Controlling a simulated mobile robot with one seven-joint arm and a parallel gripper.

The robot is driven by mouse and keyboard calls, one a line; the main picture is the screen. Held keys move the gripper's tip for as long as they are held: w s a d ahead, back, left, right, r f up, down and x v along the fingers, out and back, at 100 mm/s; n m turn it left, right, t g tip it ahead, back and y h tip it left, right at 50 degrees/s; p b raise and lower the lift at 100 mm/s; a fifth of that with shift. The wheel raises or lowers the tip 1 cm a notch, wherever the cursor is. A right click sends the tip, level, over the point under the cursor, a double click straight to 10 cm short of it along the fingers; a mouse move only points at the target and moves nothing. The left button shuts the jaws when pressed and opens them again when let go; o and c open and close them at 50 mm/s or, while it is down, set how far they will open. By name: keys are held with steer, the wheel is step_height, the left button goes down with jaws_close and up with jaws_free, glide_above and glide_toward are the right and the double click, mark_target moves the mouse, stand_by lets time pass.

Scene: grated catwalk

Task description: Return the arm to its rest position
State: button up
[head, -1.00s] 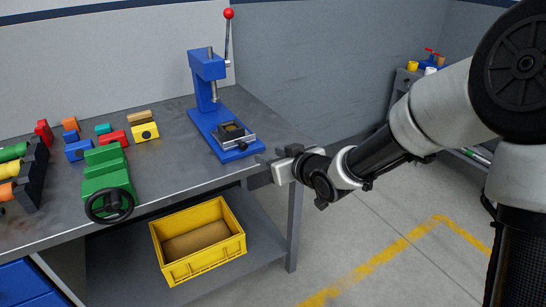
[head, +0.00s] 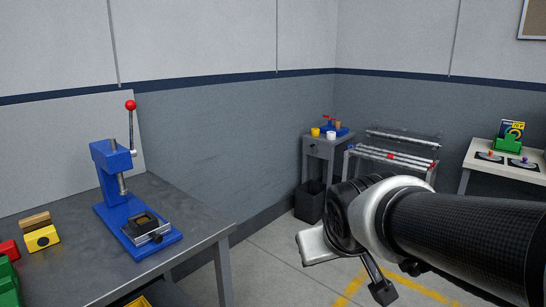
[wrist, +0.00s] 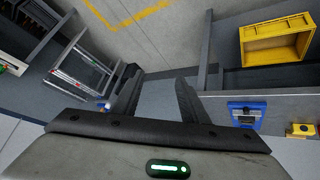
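My gripper (wrist: 160,82) shows in the wrist view with its two dark fingers spread apart and nothing between them. Bare floor lies beyond the gap. In the head view my arm reaches in from the lower right, bent at the wrist, in front of the floor to the right of the workbench (head: 205,228). The hand is partly hidden behind the wrist there, and its fingers are hard to make out. It is clear of the bench.
A blue arbor press (head: 112,185) stands on the bench, with coloured blocks (head: 41,238) to its left. A grey side table (head: 322,146), a dark bin (head: 309,201), a rack (head: 388,150) and a white table (head: 510,170) stand behind. A yellow crate (wrist: 274,62) shows in the wrist view.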

steer(key=s+d+r+m+g+p, duration=0.1)
steer(key=s+d+m+g, duration=0.2)
steer(key=s, duration=1)
step_height(320, 180, up, 18)
steer(key=p, duration=1.7)
steer(key=shift+d+f+t, duration=0.25)
steer(key=shift+d+t, duration=0.1)
steer(key=shift+t, duration=0.05)
steer(key=shift+a+n, duration=0.15)
steer(key=shift+n, duration=0.15)
